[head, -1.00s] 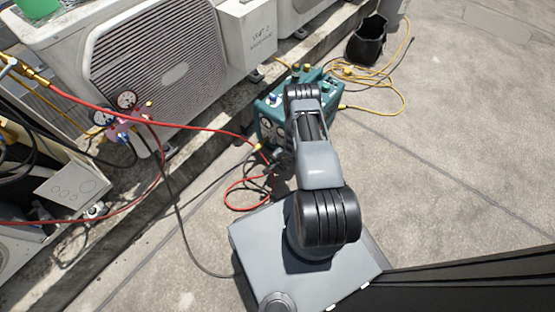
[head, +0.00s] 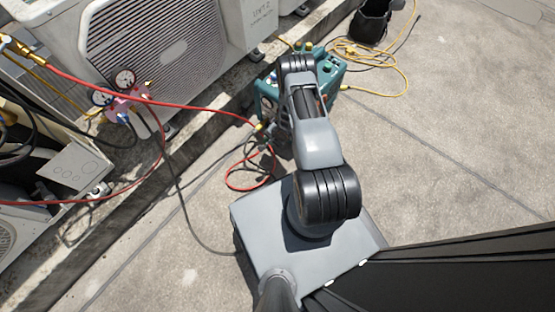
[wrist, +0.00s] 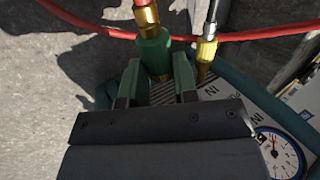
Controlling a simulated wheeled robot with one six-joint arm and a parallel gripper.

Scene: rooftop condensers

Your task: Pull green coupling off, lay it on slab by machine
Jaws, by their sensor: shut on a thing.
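The green coupling (wrist: 153,52) is in the wrist view, with a brass collar and a red hose end on top. My gripper (wrist: 156,82) is shut on it, one finger on each side. Its lower end is hidden by my gripper, so I cannot tell whether it is still on a port. In the head view my arm covers part of the machine and most of my gripper.
A brass fitting (wrist: 205,52) with a dark hose sits right beside the coupling. A condenser (head: 160,50) stands behind on a kerb. Yellow hose (head: 375,92) lies at right; bare slab is beyond.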

